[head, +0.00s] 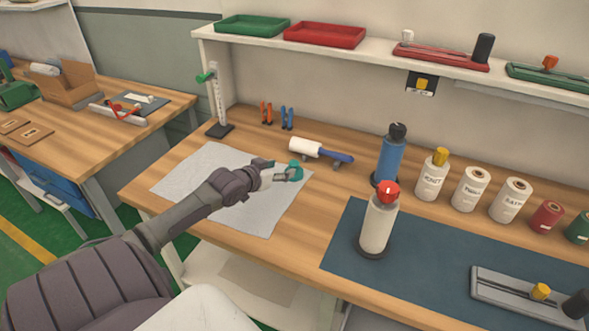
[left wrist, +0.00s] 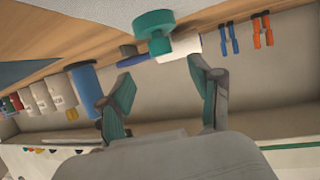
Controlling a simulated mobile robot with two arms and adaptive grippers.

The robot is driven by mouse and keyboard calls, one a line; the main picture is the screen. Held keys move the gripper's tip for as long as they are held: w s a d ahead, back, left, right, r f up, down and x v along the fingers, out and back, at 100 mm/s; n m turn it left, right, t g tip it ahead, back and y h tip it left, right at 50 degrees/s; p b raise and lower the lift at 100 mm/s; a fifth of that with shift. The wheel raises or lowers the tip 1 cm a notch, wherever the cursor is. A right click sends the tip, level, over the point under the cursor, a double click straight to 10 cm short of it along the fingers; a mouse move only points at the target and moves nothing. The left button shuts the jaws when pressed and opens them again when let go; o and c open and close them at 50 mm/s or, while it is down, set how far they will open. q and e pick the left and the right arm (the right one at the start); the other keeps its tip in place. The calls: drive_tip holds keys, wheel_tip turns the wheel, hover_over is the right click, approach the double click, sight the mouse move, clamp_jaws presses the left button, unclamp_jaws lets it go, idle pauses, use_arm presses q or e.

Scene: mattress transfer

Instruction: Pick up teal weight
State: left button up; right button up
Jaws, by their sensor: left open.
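The teal weight (head: 297,168) is near the upper right edge of the pale grey sheet (head: 205,175), partly hidden behind my left gripper (head: 283,173). In the left wrist view, the teal weight (left wrist: 154,24) is a short spool shape in front of the open fingers of the left gripper (left wrist: 137,75), closer to the right-hand finger. The fingers have teal inner pads. The weight does not appear to be between them, and I cannot tell whether any finger touches it. My right gripper is in neither view.
A white and blue roller (head: 322,151) lies just behind the weight. A blue bottle (head: 390,158) and a white bottle with a red cap (head: 379,222) stand to the right. A height gauge (head: 217,103) stands at back left. A shelf (head: 375,57) runs above the bench.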

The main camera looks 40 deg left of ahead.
sight(292, 165)
use_arm(q)
drive_tip(key=x, duration=0.3)
drive_tip(key=shift+w+a+f, duration=0.15)
drive_tip(key=shift+w+f, duration=0.15)
drive_tip(key=shift+w, duration=0.35)
drive_tip(key=x, duration=0.4)
drive_tip(key=shift+a+f, duration=0.1)
drive_tip(key=shift+f, duration=0.2)
drive_tip(key=shift+r, duration=0.1)
drive_tip(key=shift+c, duration=1.4)
clamp_jaws()
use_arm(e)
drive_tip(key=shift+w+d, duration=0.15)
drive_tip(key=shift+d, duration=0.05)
